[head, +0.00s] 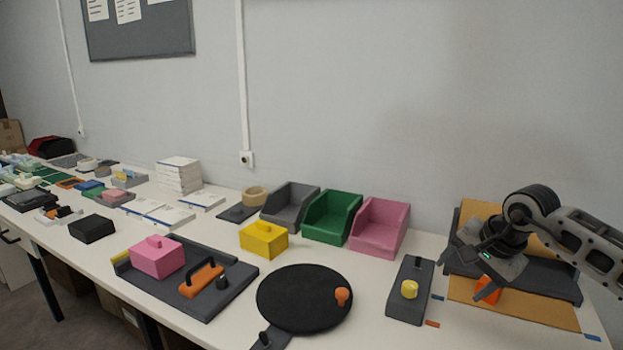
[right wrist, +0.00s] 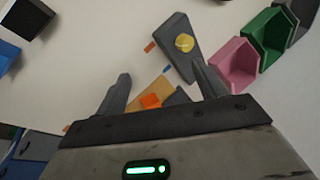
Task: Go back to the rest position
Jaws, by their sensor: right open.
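My right gripper (head: 468,268) is at the right of the head view, above the table by the tan board (head: 520,308). In the right wrist view my right gripper (right wrist: 162,85) has its two fingers spread wide with nothing held between them. A small orange block (head: 488,290) lies on the tan board below the gripper, partly hidden by it. The orange block also shows in the right wrist view (right wrist: 150,101), low between the fingers and apart from them. My left gripper is in neither view.
Near the right arm stand a grey base with a yellow knob (head: 409,289), a black round plate (head: 303,300), and pink (head: 380,228), green (head: 332,217) and grey (head: 289,205) bins. A yellow box (head: 263,239) and a dark tray (head: 205,305) with a pink box (head: 156,257) are further left.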

